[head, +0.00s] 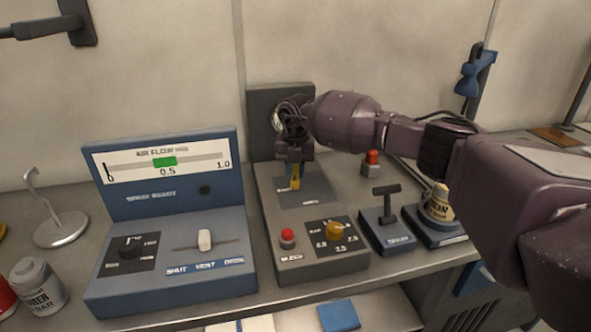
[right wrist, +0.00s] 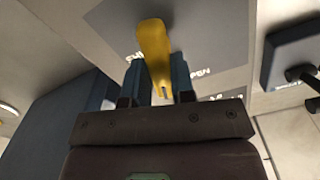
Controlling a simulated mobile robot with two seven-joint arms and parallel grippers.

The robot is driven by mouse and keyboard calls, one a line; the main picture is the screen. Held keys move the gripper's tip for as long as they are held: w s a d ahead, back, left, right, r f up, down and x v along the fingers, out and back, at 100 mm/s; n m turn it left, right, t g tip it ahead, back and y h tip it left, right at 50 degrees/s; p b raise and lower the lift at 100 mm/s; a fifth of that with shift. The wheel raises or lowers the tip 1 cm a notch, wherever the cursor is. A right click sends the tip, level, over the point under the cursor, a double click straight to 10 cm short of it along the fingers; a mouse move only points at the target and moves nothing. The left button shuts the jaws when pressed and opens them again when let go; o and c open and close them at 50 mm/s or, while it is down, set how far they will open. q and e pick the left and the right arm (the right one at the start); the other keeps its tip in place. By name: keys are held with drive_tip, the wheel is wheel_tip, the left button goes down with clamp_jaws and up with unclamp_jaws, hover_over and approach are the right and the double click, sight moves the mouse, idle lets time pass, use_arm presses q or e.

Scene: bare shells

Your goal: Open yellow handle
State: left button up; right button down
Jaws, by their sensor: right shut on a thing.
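The yellow handle (head: 295,177) stands on a dark grey plate on the grey control box (head: 318,268) in the head view. In the right wrist view the yellow handle (right wrist: 153,45) shows between the two blue fingers. My right gripper (head: 294,165) points down at the handle and is shut on it; it also shows in the right wrist view (right wrist: 158,80). The handle's lower part and the lettering on the plate are partly hidden by the fingers. My left gripper is not in view.
The blue air flow panel (head: 170,270) with a white slider (head: 205,239) stands left of the box. A red button (head: 287,236) and a yellow knob (head: 335,230) sit in front of the handle.

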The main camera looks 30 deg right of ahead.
sight(295, 172)
drive_tip(key=shift+n, duration=1.6)
drive_tip(key=c, duration=1)
unclamp_jaws()
drive_tip(key=shift+o, duration=0.2)
drive_tip(key=shift+r, duration=0.1)
wheel_tip(295, 172, up, 11)
drive_tip(key=shift+p, duration=0.3)
drive_tip(key=shift+f, duration=0.2)
